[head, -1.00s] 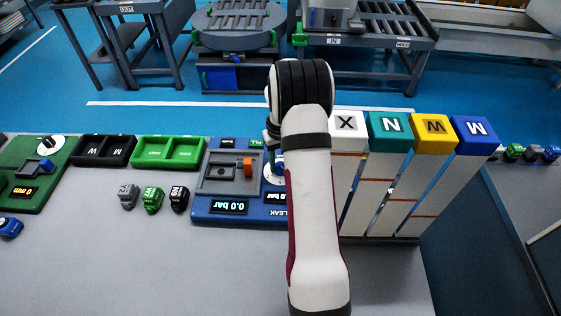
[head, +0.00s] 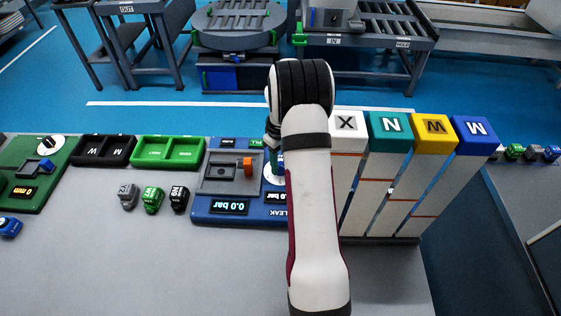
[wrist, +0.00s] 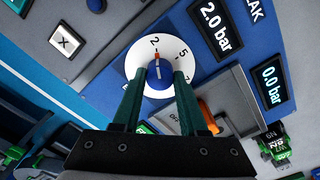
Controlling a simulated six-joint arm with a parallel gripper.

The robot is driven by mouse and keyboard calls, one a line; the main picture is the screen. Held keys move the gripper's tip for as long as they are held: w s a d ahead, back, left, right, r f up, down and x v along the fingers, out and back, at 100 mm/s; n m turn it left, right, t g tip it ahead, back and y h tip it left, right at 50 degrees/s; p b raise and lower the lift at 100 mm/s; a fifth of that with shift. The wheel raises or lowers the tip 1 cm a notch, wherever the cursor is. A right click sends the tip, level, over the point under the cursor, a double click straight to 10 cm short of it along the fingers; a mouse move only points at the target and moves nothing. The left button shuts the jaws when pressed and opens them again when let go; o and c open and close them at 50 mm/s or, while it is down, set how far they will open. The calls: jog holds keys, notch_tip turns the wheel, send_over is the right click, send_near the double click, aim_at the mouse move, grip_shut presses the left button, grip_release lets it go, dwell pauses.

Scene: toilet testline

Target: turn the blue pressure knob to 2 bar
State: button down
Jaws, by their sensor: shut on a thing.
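The blue pressure knob (wrist: 158,72) sits on a white round dial (wrist: 141,57) marked 2 and 5, with more marks partly hidden. Its orange pointer aims at or very near the 2. The upper display (wrist: 222,24) in the wrist view reads 2.0 bar; a second display (wrist: 271,79) reads 0.0 bar. My gripper (wrist: 159,77) has its two green fingers on both sides of the knob, shut on it. In the head view the blue test panel (head: 205,216) is partly covered by my arm, which hides the knob and most of the dial.
An orange lever (head: 247,166) sits on the panel's grey plate. Coloured lettered bins (head: 390,124) stand right of my arm. Green (head: 168,139) and black trays (head: 103,138) lie left of the panel, with several small coloured parts (head: 152,198) in front.

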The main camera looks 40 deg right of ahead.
jog(key=shift+c, duration=2.2)
grip_release()
notch_tip(320, 180, up, 16)
jog(key=shift+f, duration=0.1)
